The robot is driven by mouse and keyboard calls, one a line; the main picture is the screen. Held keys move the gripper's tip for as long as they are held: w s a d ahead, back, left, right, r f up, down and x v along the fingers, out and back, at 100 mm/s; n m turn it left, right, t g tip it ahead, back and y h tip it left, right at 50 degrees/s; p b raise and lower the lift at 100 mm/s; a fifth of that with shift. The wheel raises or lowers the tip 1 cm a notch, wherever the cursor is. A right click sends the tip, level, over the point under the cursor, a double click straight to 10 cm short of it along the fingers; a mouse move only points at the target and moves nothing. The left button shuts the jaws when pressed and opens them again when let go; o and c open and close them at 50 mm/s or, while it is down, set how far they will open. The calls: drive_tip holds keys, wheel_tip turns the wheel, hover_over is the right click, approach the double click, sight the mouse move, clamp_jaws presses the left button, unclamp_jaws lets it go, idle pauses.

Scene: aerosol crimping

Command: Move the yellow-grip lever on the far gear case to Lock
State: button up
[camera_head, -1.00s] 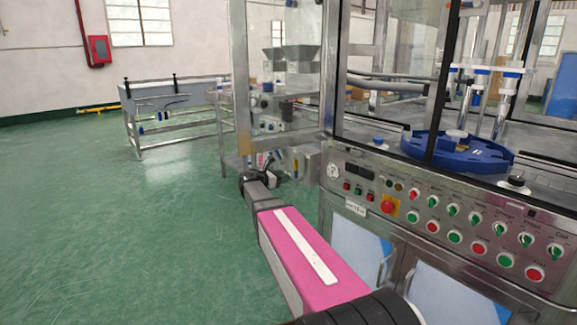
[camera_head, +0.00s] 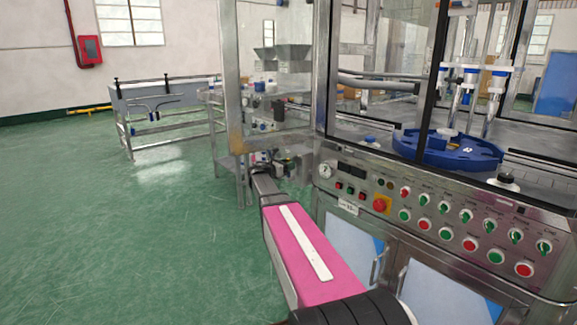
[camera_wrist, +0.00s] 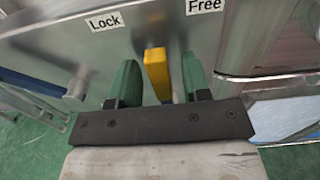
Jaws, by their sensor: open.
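In the wrist view the yellow grip (camera_wrist: 157,74) of the lever stands between the two green fingers of my gripper (camera_wrist: 158,82). The gripper is open, with a gap on both sides of the grip, wider on the right. The metal gear case (camera_wrist: 165,22) lies behind it. A "Lock" label (camera_wrist: 105,21) is at the upper left and a "Free" label (camera_wrist: 206,5) at the upper right; the grip sits between them in the picture. The lever's pivot cannot be made out. In the head view my gripper is small, at the far end of my arm, and its fingers cannot be made out.
The machine's control panel (camera_head: 430,208), with several knobs and buttons, runs close along the right of my arm. A metal frame post (camera_head: 231,80) stands behind my gripper. A conveyor table (camera_head: 165,95) stands farther back left. The green floor (camera_head: 90,220) is clear on the left.

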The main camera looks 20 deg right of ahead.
drive_tip(key=shift+d, duration=0.35)
clamp_jaws()
drive_tip(key=shift+w, duration=0.15)
drive_tip(key=shift+w+a+f+n, duration=0.25)
drive_tip(key=shift+w+n, duration=0.3)
drive_tip(key=shift+n, duration=0.4)
drive_tip(key=shift+w+a+f+n, duration=0.2)
drive_tip(key=shift+w+n, duration=0.4)
drive_tip(key=shift+n, duration=0.4)
drive_tip(key=shift+w+a+f+n, duration=0.2)
drive_tip(key=shift+w+n, duration=0.35)
drive_tip(key=shift+n, duration=0.4)
drive_tip(key=shift+a, duration=0.1)
unclamp_jaws()
